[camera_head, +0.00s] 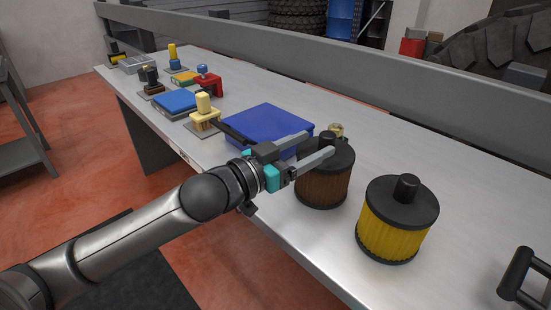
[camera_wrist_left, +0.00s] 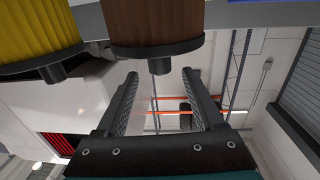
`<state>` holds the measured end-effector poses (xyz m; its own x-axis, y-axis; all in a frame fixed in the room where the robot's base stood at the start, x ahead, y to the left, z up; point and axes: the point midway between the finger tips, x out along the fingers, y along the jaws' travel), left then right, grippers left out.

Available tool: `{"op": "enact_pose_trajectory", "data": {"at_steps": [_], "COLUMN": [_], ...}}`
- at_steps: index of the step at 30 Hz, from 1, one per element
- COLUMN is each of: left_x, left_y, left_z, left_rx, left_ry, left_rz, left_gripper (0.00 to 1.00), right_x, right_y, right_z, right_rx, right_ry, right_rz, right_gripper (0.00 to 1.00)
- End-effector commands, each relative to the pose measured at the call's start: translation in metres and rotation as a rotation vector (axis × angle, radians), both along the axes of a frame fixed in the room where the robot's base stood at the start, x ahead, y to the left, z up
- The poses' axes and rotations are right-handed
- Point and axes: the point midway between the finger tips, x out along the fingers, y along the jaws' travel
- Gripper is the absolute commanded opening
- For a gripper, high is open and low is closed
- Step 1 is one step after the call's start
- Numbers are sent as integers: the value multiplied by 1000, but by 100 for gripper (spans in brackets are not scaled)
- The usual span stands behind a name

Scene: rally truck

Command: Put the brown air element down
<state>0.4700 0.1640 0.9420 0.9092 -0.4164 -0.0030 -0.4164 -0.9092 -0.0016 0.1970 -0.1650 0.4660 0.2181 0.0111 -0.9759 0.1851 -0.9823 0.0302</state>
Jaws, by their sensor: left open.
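The brown air element (camera_head: 323,187) stands upright on the metal bench top (camera_head: 464,207), with a black cap and a knob on top. My left gripper (camera_head: 318,144) is open at its cap, its fingers reaching in from the left. In the left wrist view, upside down, the brown air element (camera_wrist_left: 155,22) is at the top. Its knob (camera_wrist_left: 159,67) lies between the open fingertips (camera_wrist_left: 158,74), with gaps on both sides. The lower part of the knob is partly hidden in the head view. My right gripper is not in view.
A yellow air element (camera_head: 394,228) stands close on the right. A blue flat box (camera_head: 268,127) lies behind my gripper, with a small brass part (camera_head: 336,129) near it. A black handle (camera_head: 520,279) is at the right edge. Several parts stand further left along the bench.

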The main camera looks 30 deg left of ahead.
Motion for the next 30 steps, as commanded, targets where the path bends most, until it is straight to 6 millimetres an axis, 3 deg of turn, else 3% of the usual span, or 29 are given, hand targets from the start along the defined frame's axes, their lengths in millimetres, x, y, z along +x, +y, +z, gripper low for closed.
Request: {"op": "enact_pose_trajectory", "data": {"at_steps": [18, 30], "left_x": [-56, -77], "left_y": [25, 35], "left_z": [0, 0], "left_rx": [-1, 0], "left_ry": [4, 0], "left_rz": [-1, 0], "left_gripper": [70, 70], "right_x": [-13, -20], "right_y": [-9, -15], "right_z": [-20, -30], "right_rx": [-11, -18], "right_ry": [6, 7], "right_rz": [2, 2], "right_gripper": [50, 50]}}
